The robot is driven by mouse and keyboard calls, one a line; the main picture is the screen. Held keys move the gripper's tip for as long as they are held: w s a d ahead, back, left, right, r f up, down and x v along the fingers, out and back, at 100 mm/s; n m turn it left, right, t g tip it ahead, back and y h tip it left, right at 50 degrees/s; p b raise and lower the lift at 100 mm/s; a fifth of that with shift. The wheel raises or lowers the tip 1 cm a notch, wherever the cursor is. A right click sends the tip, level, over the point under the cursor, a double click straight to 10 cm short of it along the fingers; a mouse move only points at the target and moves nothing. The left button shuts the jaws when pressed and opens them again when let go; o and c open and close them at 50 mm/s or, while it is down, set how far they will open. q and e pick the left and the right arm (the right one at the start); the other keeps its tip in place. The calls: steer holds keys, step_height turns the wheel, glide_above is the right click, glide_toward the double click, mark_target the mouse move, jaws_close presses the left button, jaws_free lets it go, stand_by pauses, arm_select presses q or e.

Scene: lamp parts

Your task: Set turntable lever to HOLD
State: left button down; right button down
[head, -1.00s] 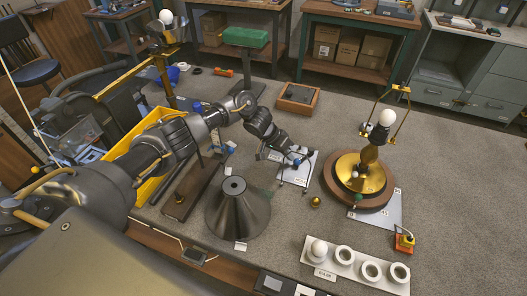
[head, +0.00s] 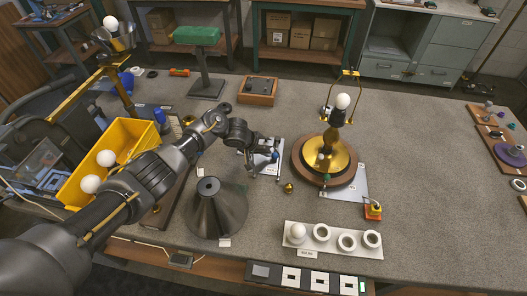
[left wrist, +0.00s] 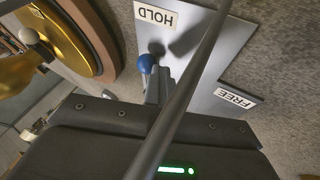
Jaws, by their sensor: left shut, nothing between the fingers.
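The turntable (head: 348,178) is a round wooden base with a brass disc, and its edge shows in the left wrist view (left wrist: 85,30). A grey lever plate (head: 268,168) lies just left of it. In the left wrist view the plate (left wrist: 205,65) carries a HOLD label (left wrist: 157,15) and a FREE label (left wrist: 236,97). A blue ball knob (left wrist: 145,63) stands nearer the HOLD label. My left gripper (head: 270,157) is shut and empty over the plate, close to the knob; contact is unclear. A dark rod crosses the left wrist view. My right gripper is out of view.
A dark cone (head: 217,210) stands left of the plate. A white tray (head: 333,250) with a bulb and rings lies at the front. A yellow bin (head: 85,170) with bulbs stands at the left. A lamp with a bulb (head: 342,100) rises from the turntable.

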arm_select(q)
steer(key=shift+s+d+f, duration=0.1)
steer(key=shift+s+d, duration=0.05)
steer(key=shift+s, duration=0.05)
steer(key=shift+a+p, duration=0.3)
steer(key=a, duration=0.1)
steer(key=a+r+p, duration=0.1)
steer(key=a+p, duration=0.1)
steer(key=a, duration=0.1)
steer(key=shift+w+r, duration=0.2)
steer(key=shift+r, duration=0.15)
steer(key=v, duration=0.9)
steer(key=shift+s, duration=0.2)
steer(key=shift+d, duration=0.15)
